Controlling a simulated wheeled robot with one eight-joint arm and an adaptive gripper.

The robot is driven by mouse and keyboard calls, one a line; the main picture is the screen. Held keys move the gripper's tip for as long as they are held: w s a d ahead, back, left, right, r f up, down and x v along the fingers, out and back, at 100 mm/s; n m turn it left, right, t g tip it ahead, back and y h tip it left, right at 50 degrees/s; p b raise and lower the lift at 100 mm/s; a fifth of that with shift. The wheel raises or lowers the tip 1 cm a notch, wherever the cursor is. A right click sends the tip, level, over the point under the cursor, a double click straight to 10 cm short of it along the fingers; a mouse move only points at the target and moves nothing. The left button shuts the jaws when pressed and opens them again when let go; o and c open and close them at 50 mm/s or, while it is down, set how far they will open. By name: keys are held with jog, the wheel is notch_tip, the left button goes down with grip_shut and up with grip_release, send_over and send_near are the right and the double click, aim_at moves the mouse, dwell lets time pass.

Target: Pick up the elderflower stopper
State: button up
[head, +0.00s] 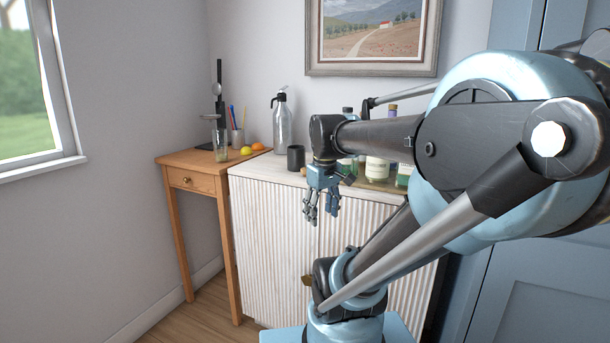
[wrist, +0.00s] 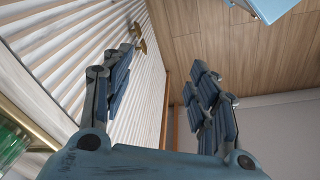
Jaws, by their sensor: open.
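My gripper (head: 321,218) hangs with its fingers pointing down in front of the white ribbed cabinet (head: 275,235) in the head view. Its two fingers are spread and empty, and the wrist view shows a clear gap between them (wrist: 158,75). Several bottles stand on the cabinet top behind my arm. I cannot tell which stopper is the elderflower one; labels are too small and my arm hides parts.
A dark cup (head: 295,158) and a metal siphon bottle (head: 281,122) stand on the cabinet's left. A wooden side table (head: 190,160) holds a glass, pens and fruit. In the wrist view, green glass (wrist: 14,146) shows at lower left and brass cabinet handles (wrist: 138,38) ahead.

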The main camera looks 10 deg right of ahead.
jog(key=w+r+n+g, duration=0.1)
jog(key=w+r+n, duration=0.6)
jog(key=w+r, duration=0.55)
jog(key=w+r+n+g, duration=0.1)
jog(key=w+r+n, duration=0.75)
jog(key=w, duration=0.65)
jog(key=shift+m, duration=0.45)
jog(key=f, duration=1)
jog(key=shift+s+d+f, duration=0.15)
jog(key=shift+d+f, duration=0.15)
jog(key=shift+a+f, duration=0.15)
jog(key=shift+f, duration=1.3)
jog(key=shift+a+f, duration=0.1)
jog(key=shift+f, duration=1.35)
jog(key=c, duration=0.8)
